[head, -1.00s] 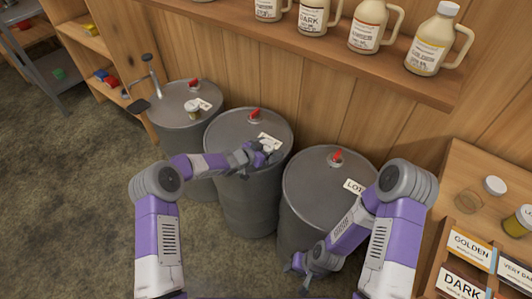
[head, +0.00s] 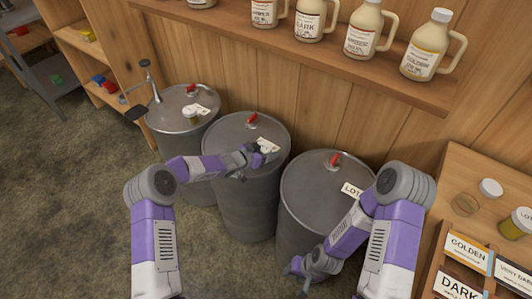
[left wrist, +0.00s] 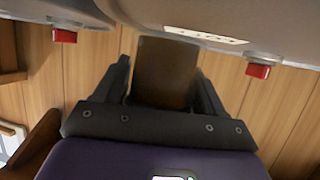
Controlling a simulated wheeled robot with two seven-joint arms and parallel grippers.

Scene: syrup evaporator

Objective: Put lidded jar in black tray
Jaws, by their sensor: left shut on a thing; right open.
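My left gripper (head: 254,154) is over the middle drum's top, shut on a brown, jar-like thing (left wrist: 165,75), which fills the space between its fingers in the left wrist view. Its lid cannot be made out there, and in the head view the gripper mostly hides it. A small lidded jar (head: 190,113) stands on the left drum. My right gripper (head: 302,272) is low in front of the right drum, open and empty. I cannot make out a black tray for certain.
Grey drums with red caps stand along the wall: left (head: 165,122), middle (head: 225,135), right (head: 310,180). Jugs line the shelf (head: 350,80) above. At right, a wooden table holds jars (head: 516,226) and labelled boxes (head: 467,247). Open floor lies at left.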

